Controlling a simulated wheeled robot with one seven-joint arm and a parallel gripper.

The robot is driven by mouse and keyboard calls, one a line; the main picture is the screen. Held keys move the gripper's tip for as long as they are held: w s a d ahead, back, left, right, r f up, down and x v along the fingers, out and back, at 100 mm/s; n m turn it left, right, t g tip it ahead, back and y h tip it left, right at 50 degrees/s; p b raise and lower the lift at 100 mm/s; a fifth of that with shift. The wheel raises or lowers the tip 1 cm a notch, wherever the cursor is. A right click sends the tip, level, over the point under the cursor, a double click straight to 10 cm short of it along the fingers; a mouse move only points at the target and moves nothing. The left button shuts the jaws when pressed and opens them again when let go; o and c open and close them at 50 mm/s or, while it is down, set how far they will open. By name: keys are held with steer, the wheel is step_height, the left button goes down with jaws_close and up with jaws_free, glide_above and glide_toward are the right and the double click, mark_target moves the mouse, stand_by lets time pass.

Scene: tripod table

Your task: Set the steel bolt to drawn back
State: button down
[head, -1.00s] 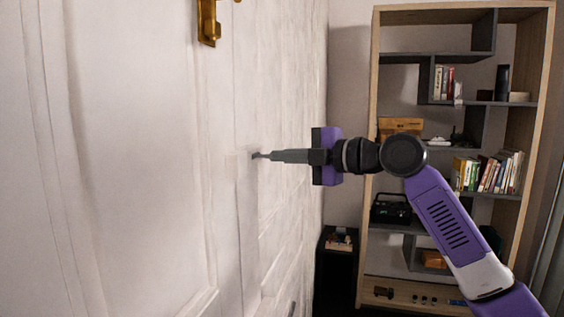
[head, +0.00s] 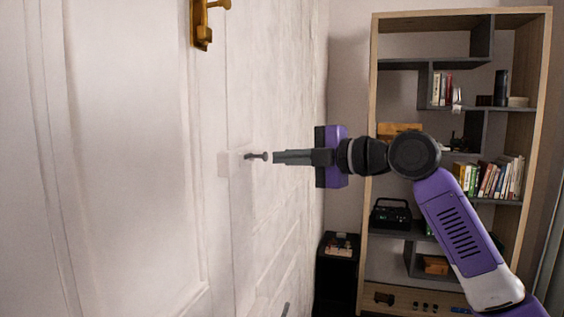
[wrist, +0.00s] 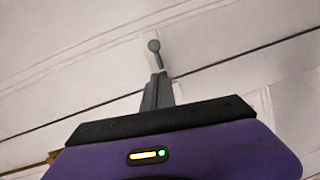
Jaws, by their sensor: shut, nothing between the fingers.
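The steel bolt (head: 258,156) is a small dark grey pin with a round knob, on a pale block (head: 230,163) at the edge of the white door (head: 150,150). The knob also shows in the wrist view (wrist: 154,46), just beyond the fingertips. My gripper (head: 276,157) is shut and empty, pointing at the knob from the right with a small gap between them. In the wrist view the shut fingers (wrist: 157,80) sit just below the knob. How far the bolt is slid is hard to tell.
A brass handle plate (head: 202,25) is on the door above the bolt. A wooden shelf unit (head: 545,100) with books and boxes stands at the back right. A small black cabinet (head: 337,280) stands beside it. The space right of the door around my gripper is clear.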

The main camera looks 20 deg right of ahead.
steer(key=b+v, duration=0.2)
steer(key=v, duration=0.6)
steer(key=shift+w, duration=0.1)
